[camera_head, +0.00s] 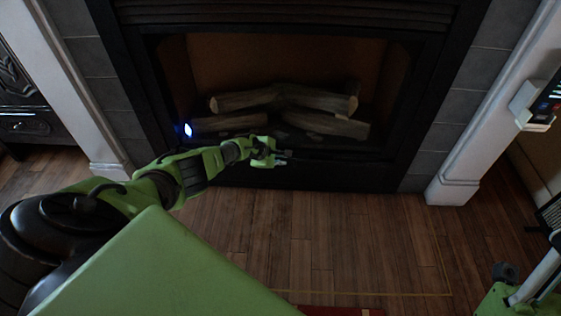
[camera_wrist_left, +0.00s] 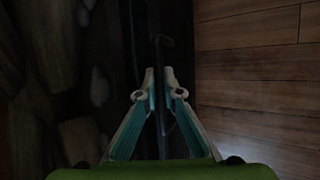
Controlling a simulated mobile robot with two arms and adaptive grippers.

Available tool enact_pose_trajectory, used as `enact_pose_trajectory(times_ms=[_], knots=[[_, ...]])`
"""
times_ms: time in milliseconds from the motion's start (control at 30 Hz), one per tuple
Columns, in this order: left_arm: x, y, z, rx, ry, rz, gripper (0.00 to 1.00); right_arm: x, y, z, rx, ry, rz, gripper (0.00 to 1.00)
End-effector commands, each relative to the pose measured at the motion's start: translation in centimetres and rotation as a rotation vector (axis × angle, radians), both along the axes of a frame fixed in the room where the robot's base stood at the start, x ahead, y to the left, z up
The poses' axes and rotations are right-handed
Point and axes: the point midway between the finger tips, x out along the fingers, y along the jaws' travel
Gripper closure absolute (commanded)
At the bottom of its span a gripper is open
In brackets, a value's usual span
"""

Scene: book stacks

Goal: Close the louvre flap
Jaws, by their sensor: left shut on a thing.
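The louvre flap (camera_head: 310,177) appears to be the dark low panel along the bottom of the fireplace in the head view; its slats and angle are too dark to make out. My left gripper (camera_head: 284,158) reaches to its upper edge, left of the middle. In the left wrist view, my left gripper (camera_wrist_left: 157,76) has its fingertips close together on a thin dark edge (camera_wrist_left: 160,50), which seems to belong to the flap. The contact is partly lost in shadow. My right gripper is not clearly seen; only green arm parts show at the lower right of the head view.
Several logs (camera_head: 290,105) lie in the firebox behind the gripper. A white pillar (camera_head: 475,150) stands on the right and another (camera_head: 75,95) on the left. The wooden floor (camera_head: 340,235) in front is mostly clear.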

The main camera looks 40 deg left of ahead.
Motion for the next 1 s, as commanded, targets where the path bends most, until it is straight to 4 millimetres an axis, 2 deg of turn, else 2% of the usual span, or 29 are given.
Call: enact_pose_trajectory(times_ms=[300, 333, 400, 767, 1000], knots=[[0.3, -0.2, 0.3, -0.004, -0.006, -0.001, 1.00, 0.0, 0.0, 0.1, 0.001, -0.002, 0.000, 0.75], [0.3, -0.2, 0.3, -0.004, -0.006, -0.001, 0.88, 0.0, 0.0, 0.1, 0.000, -0.001, 0.000, 0.75], [0.3, -0.2, 0.3, -0.003, -0.006, -0.001, 0.75, 0.0, 0.0, 0.1, 0.000, -0.001, 0.000, 0.75], [0.1, 0.0, 0.2, 0.001, -0.003, 0.000, 0.75, 0.0, 0.0, 0.0, 0.001, 0.000, 0.000, 0.75], [-0.2, 0.5, 1.3, 0.009, -0.008, -0.002, 0.75, 0.0, 0.0, 0.0, 0.001, 0.000, 0.000, 0.75]])
